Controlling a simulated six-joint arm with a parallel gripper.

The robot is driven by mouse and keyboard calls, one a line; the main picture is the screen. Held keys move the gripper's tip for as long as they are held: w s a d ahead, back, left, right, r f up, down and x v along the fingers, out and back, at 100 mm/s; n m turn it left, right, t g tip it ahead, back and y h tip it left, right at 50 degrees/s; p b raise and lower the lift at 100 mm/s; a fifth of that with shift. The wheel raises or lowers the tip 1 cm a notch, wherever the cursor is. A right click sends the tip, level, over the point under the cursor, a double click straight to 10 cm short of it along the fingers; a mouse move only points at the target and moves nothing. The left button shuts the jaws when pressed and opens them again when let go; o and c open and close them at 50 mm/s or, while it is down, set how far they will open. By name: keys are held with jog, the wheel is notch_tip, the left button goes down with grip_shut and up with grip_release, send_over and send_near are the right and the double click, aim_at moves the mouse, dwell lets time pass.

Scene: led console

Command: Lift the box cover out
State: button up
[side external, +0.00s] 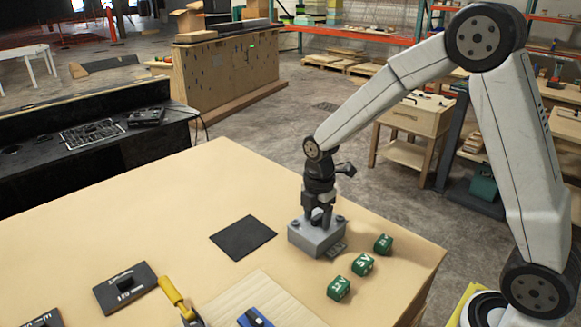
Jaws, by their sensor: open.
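A grey box (312,242) stands on the wooden table near its right side. Its top, which looks like the cover, has a raised middle part and a round knob or screw near the corners. My gripper (318,213) points straight down over the middle of the box top. Its fingers are open and reach down around or right beside the raised part. I cannot tell whether they touch it. The fingers hide part of the cover.
A black square pad (243,238) lies left. Dark labelled plates (113,297), a yellow-handled tool (173,292), a blue object (255,318) and a light wooden board (232,298) lie in front. The back left tabletop (190,195) is clear.

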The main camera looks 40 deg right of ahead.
dwell(0.4)
grip_shut()
jog(key=shift+r, duration=0.1)
jog(key=shift+r, duration=0.75)
jog(key=s+r, duration=1.1)
jog(key=s, duration=0.3)
jog(key=shift+a+r, duration=0.15)
jog(key=shift+a, duration=0.1)
